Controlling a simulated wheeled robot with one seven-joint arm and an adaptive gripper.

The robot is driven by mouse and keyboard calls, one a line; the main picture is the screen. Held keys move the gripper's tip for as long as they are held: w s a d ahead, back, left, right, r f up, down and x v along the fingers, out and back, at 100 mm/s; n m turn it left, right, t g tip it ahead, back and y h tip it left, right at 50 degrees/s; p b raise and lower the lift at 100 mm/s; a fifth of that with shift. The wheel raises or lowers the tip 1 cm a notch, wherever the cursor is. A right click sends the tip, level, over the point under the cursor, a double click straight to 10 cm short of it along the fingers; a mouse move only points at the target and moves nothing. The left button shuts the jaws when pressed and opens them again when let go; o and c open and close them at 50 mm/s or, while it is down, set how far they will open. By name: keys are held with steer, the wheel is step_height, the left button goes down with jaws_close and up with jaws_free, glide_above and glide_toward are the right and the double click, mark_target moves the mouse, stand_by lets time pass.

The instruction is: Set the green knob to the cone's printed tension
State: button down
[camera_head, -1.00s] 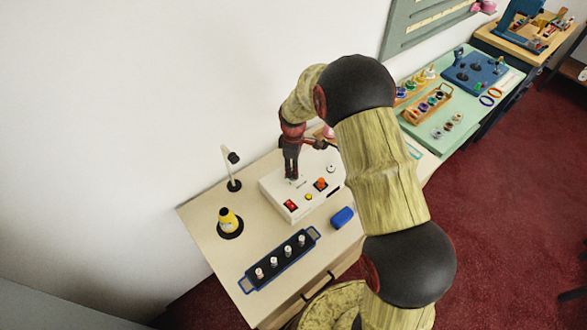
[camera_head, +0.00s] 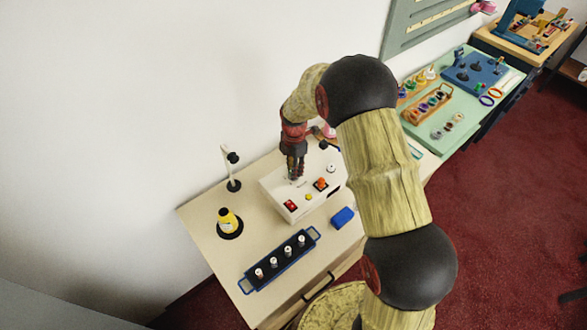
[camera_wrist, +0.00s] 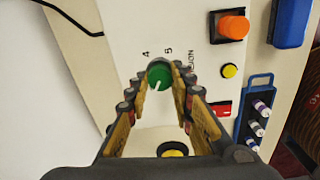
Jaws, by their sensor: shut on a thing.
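The green knob (camera_wrist: 159,75) sits on the white control box (camera_head: 276,190) and has a white pointer line. In the wrist view the line points down and slightly left. The digit 4 and what looks like a 5 show above the knob; other marks are hidden. My gripper (camera_wrist: 158,84) is shut on the knob, a finger on either side. In the head view my gripper (camera_head: 294,178) hides the knob. The yellow cone (camera_head: 228,218) stands upright on a black round base at the left; its print is too small to read.
The box also has an orange switch (camera_head: 321,183), a yellow button (camera_head: 309,197) and a red switch (camera_head: 291,205). A blue block (camera_head: 343,217) and a blue tray (camera_head: 252,284) of small spools lie in front. A thin post (camera_head: 229,165) stands behind the cone.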

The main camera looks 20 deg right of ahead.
steer(key=shift+n, duration=0.4)
steer(key=c, duration=1.5)
jaws_free()
steer(key=shift+c, duration=0.2)
steer(key=shift+r, duration=0.1)
step_height(320, 180, up, 12)
steer(key=shift+s, duration=0.1)
